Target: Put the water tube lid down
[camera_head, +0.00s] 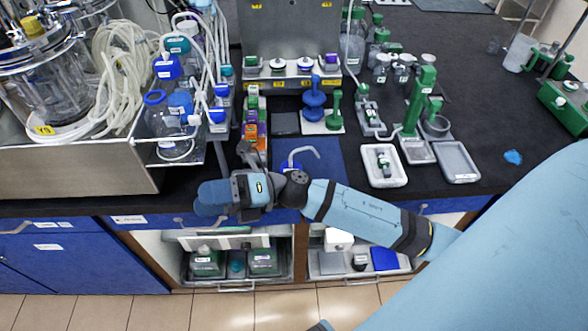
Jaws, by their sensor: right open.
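My right wrist covers the mat's front edge. My left gripper is not in view.
A bottle rack (205,160) with blue-capped bottles and tubing stands to the left. A row of small coloured boxes (252,118) lies behind my gripper. A white tray (384,179) and green-and-grey stands (421,100) are on the right.

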